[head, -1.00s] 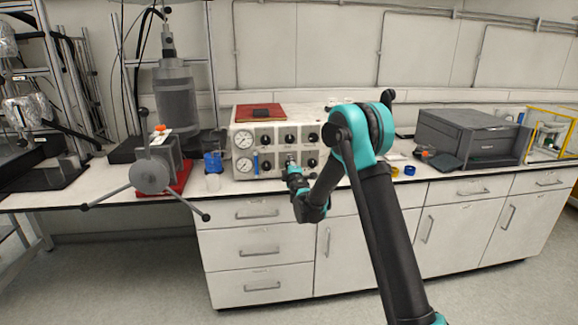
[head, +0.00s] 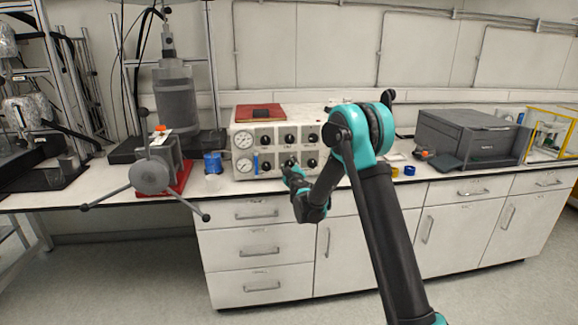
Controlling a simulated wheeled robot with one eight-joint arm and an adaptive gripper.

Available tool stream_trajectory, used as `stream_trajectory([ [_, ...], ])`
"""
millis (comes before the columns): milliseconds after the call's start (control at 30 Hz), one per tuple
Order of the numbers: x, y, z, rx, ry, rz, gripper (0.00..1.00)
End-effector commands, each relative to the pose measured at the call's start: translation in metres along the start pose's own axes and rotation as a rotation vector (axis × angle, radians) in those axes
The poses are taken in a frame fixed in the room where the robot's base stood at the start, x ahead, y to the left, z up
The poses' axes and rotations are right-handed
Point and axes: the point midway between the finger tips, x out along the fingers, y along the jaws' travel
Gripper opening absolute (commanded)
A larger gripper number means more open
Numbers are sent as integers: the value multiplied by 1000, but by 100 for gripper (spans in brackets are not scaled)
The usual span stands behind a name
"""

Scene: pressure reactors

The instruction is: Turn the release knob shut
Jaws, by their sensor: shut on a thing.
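The control panel (head: 243,178) is a pale box on the bench with two round gauges on its left side and two rows of black knobs. My gripper (head: 289,167) is at the lower row, in front of the middle knob, and is shut on it. My gripper and wrist hide most of this knob, so its pointer cannot be read. I cannot tell from here which knob carries the release label. The lower right knob (head: 312,163) shows just to the right of my gripper.
A red book (head: 260,112) lies on the panel. A grey device with long handles (head: 150,176) stands left on the bench, next to a blue object (head: 212,162). A dark printer-like box (head: 465,138) and blue and yellow rings (head: 409,170) are on the right. Drawers are below.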

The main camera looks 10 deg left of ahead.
Motion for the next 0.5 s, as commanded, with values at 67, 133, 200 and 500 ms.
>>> stream_trajectory([
  [67,-2,0,1,8,-1,1,7],
  [133,-2,0,1,11,-1,1,7],
  [200,-2,0,1,12,-1,1,7],
  [500,-2,0,1,11,-1,1,43],
])
